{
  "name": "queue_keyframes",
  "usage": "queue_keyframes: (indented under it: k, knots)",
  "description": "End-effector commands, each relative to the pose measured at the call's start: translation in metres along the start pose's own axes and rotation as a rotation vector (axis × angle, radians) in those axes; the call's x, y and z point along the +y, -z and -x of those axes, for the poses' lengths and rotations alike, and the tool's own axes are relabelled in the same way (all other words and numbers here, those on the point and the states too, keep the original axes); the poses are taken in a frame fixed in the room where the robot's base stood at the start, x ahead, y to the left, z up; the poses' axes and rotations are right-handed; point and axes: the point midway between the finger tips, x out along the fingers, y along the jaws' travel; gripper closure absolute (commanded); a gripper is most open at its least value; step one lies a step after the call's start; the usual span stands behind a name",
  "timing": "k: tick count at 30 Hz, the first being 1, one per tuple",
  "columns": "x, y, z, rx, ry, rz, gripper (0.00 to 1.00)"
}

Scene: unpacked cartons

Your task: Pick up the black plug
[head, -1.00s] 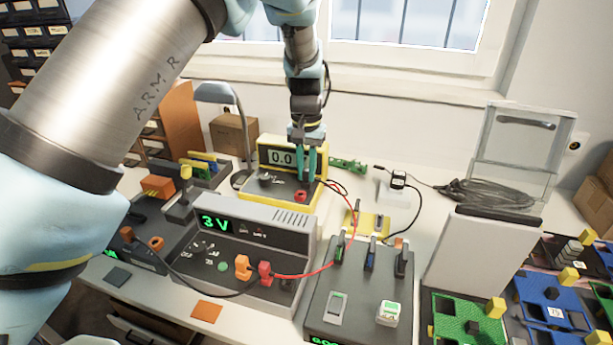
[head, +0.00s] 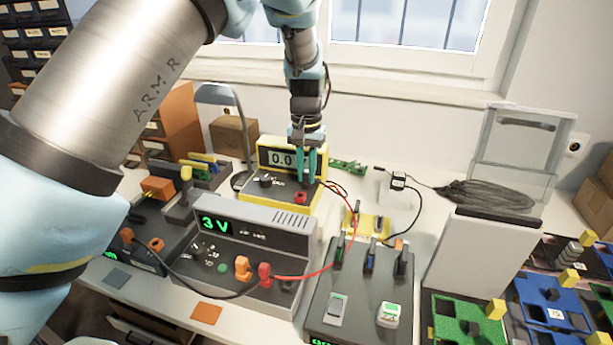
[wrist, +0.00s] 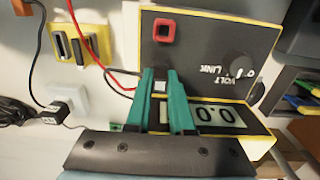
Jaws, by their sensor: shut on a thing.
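My gripper (head: 313,178) reaches down from above to the front panel of the yellow-framed meter (head: 268,187). Its teal fingers are shut on a small piece that I take for the black plug (wrist: 159,88); the fingers hide most of it. In the wrist view the fingertips (wrist: 160,78) lie over the meter's dark panel, beside the red square socket (wrist: 163,30). A black lead curves in beside the red lead near the fingers. I cannot tell whether the plug is seated or lifted clear.
A grey 3V power supply (head: 250,245) stands in front of the meter. A dark block with upright levers (head: 352,300) is at its right. A red lead (head: 349,245) arcs between them. A black adapter (head: 398,181) and a coiled cable (head: 485,194) lie further right.

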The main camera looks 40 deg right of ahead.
Motion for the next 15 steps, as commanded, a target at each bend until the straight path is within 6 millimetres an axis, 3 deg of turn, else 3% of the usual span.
queue_keyframes:
  k: [5, 15]
  knots:
    - [0.0, 0.001, 0.007, 0.003, -0.001, 0.0, 1.0]
    - [0.0, 0.002, 0.07, 0.006, -0.001, 0.0, 1.0]
